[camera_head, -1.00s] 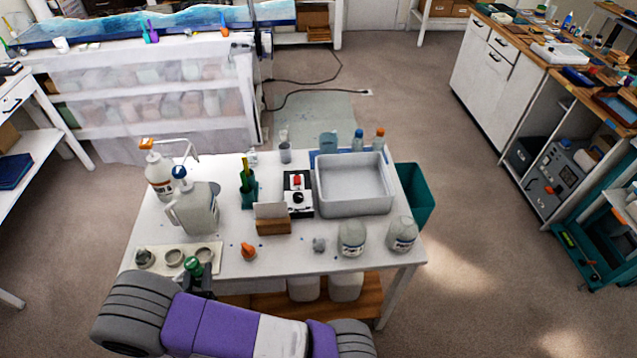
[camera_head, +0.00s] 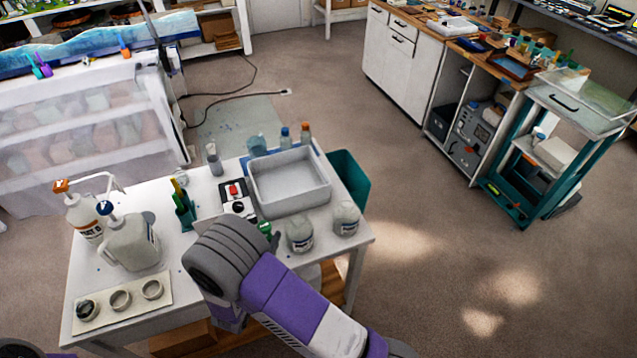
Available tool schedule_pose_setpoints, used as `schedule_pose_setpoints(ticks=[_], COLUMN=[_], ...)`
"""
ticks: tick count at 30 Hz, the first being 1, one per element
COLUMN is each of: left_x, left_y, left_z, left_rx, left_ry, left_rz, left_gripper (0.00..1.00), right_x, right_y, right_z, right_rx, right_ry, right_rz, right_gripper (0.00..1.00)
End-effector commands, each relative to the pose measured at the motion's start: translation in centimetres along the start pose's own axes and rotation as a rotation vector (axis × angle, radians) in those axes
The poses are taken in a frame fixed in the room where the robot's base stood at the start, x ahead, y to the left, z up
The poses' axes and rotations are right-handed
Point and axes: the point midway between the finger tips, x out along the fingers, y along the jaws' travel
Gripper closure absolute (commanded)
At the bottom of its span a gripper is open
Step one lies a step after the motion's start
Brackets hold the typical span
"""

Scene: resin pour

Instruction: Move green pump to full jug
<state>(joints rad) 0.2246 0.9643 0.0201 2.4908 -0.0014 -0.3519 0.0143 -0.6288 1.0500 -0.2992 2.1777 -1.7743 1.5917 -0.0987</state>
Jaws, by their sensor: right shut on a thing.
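The green pump (camera_head: 264,227) shows as a small green top just beyond my right wrist. My right gripper (camera_head: 270,238) is shut on it above the table's front right part; my arm hides most of the fingers and the pump's lower part. Two clear round jugs stand to the right: the nearer jug (camera_head: 300,235) close beside the gripper, and the farther jug (camera_head: 346,218). I cannot tell which is full. A large whitish jug (camera_head: 133,245) with a blue-topped pump and a bottle with an orange pump (camera_head: 84,218) stand at left. My left gripper is out of view.
A holder plate (camera_head: 135,314) with several rings lies at the table's front left. A teal bin (camera_head: 350,180) is beyond the right edge.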

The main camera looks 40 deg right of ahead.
Motion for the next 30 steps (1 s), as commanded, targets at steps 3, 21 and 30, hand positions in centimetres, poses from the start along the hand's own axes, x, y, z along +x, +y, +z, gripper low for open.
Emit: schedule_pose_setpoints(ticks=[3, 21, 30], left_x=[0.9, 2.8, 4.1], left_y=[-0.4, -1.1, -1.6], left_z=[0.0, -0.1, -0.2], left_rx=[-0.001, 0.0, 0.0], left_ry=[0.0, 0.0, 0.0], left_rz=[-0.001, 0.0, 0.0], left_gripper=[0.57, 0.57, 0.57], right_x=[3.0, 11.1, 11.1], right_y=[-0.2, -4.4, -4.4], right_z=[2.6, 11.3, 9.6], right_rx=[0.017, -0.001, -0.002], right_ry=[0.01, -0.015, -0.015], right_rz=[-0.034, -0.111, -0.111], right_gripper=[0.99, 0.99, 0.99])
